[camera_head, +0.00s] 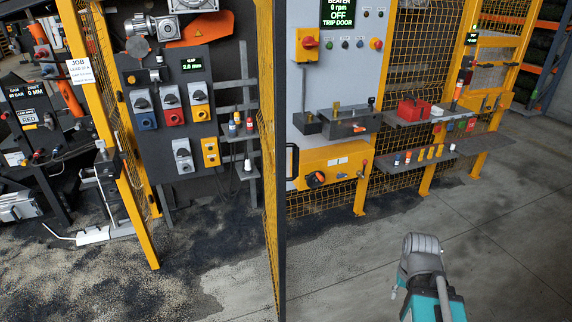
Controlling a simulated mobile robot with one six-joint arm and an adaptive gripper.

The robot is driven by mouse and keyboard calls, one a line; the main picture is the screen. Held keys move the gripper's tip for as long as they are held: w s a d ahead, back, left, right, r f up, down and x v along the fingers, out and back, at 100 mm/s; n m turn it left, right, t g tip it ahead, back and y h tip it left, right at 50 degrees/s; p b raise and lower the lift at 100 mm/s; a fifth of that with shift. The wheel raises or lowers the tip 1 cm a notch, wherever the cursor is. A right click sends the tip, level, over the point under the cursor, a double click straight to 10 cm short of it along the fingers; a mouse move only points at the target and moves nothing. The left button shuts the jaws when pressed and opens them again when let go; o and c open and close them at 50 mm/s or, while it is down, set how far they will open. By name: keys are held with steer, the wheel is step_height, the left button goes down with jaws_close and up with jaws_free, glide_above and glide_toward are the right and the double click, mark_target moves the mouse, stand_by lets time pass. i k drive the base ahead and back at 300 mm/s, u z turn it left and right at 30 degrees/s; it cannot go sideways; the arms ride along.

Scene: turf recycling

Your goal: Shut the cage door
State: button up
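The cage door (269,200) is a yellow-framed mesh panel seen nearly edge-on in the head view. It stands open, swung out toward me, with a dark upright edge (281,240). A black pull handle (292,162) sticks out to the right of that edge at mid height. To the left of the door, the cage opening shows a dark machine panel with switches (170,100) behind it. A yellow cage post (122,150) stands at the left of the opening. A grey and teal part of my arm shows at the lower right, apart from the door. My gripper is not visible.
To the right, a shelf (420,117) with a red box (413,110) and a lower shelf (430,153) with small colored pieces project from the mesh wall. A yellow box (330,165) sits low beside the door. Dark crumbs cover the floor at left; the floor at lower right is mostly clear.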

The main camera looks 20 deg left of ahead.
mark_target(279, 12)
steer(key=i, duration=1.15)
steer(key=u, duration=1.2)
